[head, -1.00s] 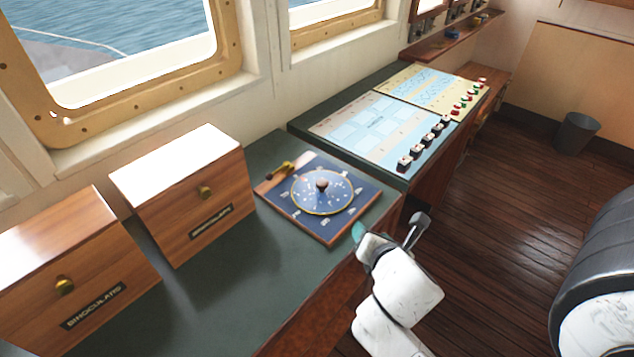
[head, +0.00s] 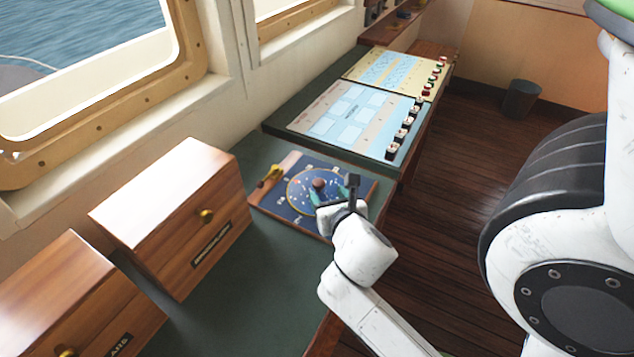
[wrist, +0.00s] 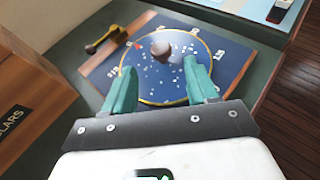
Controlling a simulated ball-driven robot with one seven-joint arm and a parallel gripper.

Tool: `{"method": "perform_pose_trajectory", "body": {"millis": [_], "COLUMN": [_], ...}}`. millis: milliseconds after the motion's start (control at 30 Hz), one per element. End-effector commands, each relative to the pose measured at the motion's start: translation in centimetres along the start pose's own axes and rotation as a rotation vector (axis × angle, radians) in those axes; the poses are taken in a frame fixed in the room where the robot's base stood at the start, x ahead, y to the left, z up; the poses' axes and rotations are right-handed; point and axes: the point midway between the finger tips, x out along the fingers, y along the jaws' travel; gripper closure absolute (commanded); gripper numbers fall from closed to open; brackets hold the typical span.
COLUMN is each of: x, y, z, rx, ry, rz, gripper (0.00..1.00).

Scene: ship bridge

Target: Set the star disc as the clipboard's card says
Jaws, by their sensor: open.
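In the wrist view the disc (wrist: 160,88) and knob (wrist: 161,49) show clearly. My gripper (wrist: 160,85) is open, its two teal fingers over the disc on either side, with the knob beyond the fingertips. In the head view my gripper (head: 329,194) hides the disc's right part. I see no clipboard or card.
A brass piece (head: 271,174) sits at the board's left edge. Two wooden binocular boxes (head: 172,215) stand on the green counter at left. A chart panel (head: 349,118) with several switches lies beyond the board. A dark bin (head: 522,98) stands on the floor.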

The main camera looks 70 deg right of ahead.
Motion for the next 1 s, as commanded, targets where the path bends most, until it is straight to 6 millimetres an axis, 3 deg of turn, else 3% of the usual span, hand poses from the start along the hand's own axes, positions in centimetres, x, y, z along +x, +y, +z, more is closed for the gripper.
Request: {"method": "perform_pose_trajectory", "body": {"millis": [200, 400, 833, 1000], "x": [4.1, 6.6, 7.5, 7.5], "y": [-0.1, 0.0, 0.0, 0.0], "z": [0.1, 0.0, 0.0, 0.0], "rx": [0.003, 0.002, 0.001, 0.001], "ry": [0.0, 0.002, 0.001, 0.001], "rz": [-0.002, -0.001, 0.001, 0.001], "gripper": [0.42, 0.42, 0.42, 0.57]}}
